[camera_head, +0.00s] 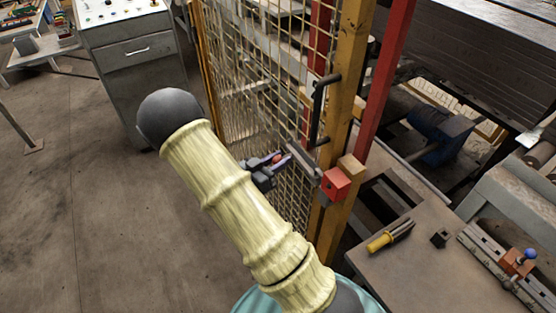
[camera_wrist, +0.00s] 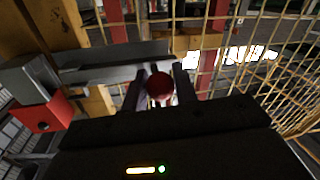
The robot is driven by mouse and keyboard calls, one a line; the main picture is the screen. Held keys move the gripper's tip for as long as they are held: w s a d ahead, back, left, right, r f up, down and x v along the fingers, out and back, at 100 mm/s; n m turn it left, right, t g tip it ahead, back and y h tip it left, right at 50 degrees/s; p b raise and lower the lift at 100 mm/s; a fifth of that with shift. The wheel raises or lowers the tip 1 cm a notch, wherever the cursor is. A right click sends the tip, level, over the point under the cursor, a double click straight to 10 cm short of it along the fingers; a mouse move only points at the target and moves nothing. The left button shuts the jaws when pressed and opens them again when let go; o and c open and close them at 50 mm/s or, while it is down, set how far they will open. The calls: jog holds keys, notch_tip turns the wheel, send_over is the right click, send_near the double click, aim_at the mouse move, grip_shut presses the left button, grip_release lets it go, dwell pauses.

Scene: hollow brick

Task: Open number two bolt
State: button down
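The gate bolt (camera_wrist: 115,72) is a grey bar running sideways across the gate frame. Its red ball knob (camera_wrist: 159,86) lies between my two fingers in the wrist view, with a finger close on each side. The knob also shows small in the head view (camera_head: 278,158). My gripper (camera_head: 276,160) reaches the bolt from the left, at the mesh gate. Its fingers (camera_wrist: 160,88) look open around the knob; firm contact is not visible. A red block (camera_head: 336,184) sits at the bolt's right end on the yellow post. No number on the bolt is readable.
The yellow mesh gate (camera_head: 262,75) has a dark handle (camera_head: 320,108) above the bolt. A table with a yellow-handled tool (camera_head: 380,242) stands at the right. A grey control cabinet (camera_head: 135,55) stands at the back left. The floor at left is clear.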

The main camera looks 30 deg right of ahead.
jog(key=shift+s, duration=0.4)
jog(key=c, duration=1.1)
grip_release()
jog(key=b+v, duration=0.3)
jog(key=v, duration=1.4)
jog(key=shift+a, duration=0.2)
